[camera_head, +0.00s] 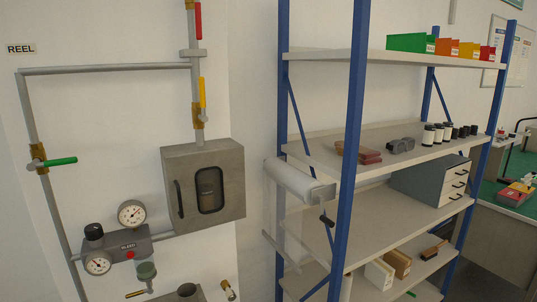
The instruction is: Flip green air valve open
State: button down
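A valve with a green lever handle (60,161) is on the grey wall pipe at the left, below the REEL label. Its brass body (38,157) sits on the vertical run of the pipe. The green handle points right, across the pipe, nearly level. My gripper is not in view.
Valves with a red handle (198,21) and a yellow handle (202,92) are on another pipe above a grey cabinet (222,190). A gauge unit (122,246) is mounted low on the wall. Blue-post shelving (350,150) stands at the right. Bare wall surrounds the green handle.

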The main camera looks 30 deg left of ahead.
aim_at(36, 163)
jog(key=u, duration=2.5)
